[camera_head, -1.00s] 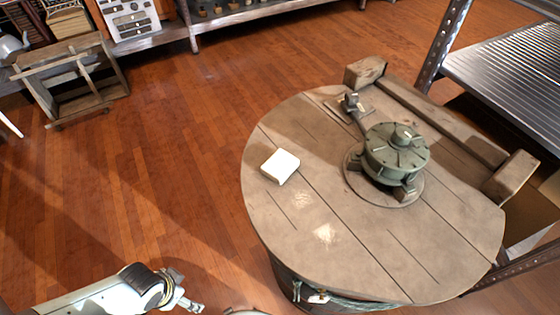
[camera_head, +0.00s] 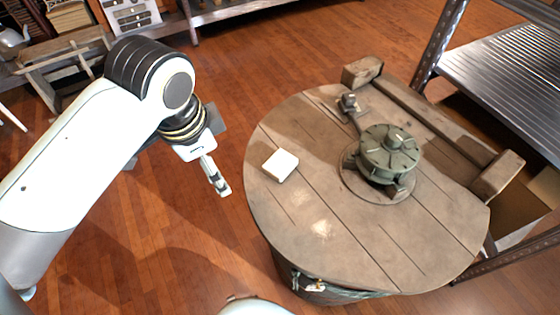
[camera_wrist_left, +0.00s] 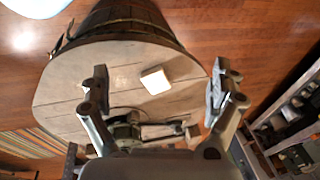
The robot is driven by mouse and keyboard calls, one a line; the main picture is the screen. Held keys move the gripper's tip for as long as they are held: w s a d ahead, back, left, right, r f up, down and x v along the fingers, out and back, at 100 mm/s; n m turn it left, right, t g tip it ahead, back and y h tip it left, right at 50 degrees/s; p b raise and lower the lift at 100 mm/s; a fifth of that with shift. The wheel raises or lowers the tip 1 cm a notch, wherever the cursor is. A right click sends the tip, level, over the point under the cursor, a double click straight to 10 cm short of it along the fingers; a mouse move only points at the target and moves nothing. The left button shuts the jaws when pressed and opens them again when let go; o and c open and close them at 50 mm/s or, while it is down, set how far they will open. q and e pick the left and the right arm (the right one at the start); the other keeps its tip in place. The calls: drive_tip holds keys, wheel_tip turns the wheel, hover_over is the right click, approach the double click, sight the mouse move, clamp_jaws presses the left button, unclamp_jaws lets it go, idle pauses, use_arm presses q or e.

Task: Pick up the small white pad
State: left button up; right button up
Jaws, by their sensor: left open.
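The small white pad (camera_head: 280,165) lies flat near the left edge of the round wooden table top (camera_head: 330,245) in the head view. It also shows in the left wrist view (camera_wrist_left: 155,80), between my spread fingers and beyond them. My left gripper (camera_head: 217,178) is left of the table and of the pad, apart from both. In the left wrist view its fingers (camera_wrist_left: 160,88) are wide open with nothing between them. My right gripper is not in view.
A green round metal device (camera_head: 388,153) stands on the table, right of the pad. A wooden beam (camera_head: 430,115) runs along the table's far right side. A metal shelf (camera_head: 505,65) is at the right. The table top around the pad is clear.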

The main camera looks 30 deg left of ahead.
use_arm(q)
drive_tip(key=w+d+f+m+g, duration=0.1)
drive_tip(key=w+d+m, duration=0.1)
drive_tip(key=w+m, duration=0.4)
drive_tip(key=w+d+f+m+g, duration=0.1)
drive_tip(key=w+d+m, duration=0.2)
drive_tip(key=w+m, duration=0.35)
drive_tip(key=b, duration=0.1)
hover_over(278, 161)
drive_tip(key=shift+m+h, duration=0.25)
drive_tip(key=shift+h, duration=0.15)
drive_tip(key=f, duration=0.5)
drive_tip(key=shift+s+a+f, duration=0.2)
drive_tip(key=shift+a+f, duration=0.05)
drive_tip(key=shift+f, duration=0.15)
drive_tip(key=f, duration=0.3)
drive_tip(key=f+b, duration=0.1)
drive_tip(key=f, duration=0.1)
drive_tip(key=shift+w+d+f, duration=0.2)
drive_tip(key=shift+d, duration=0.1)
drive_tip(key=c, duration=0.9)
drive_tip(key=shift+c, duration=0.2)
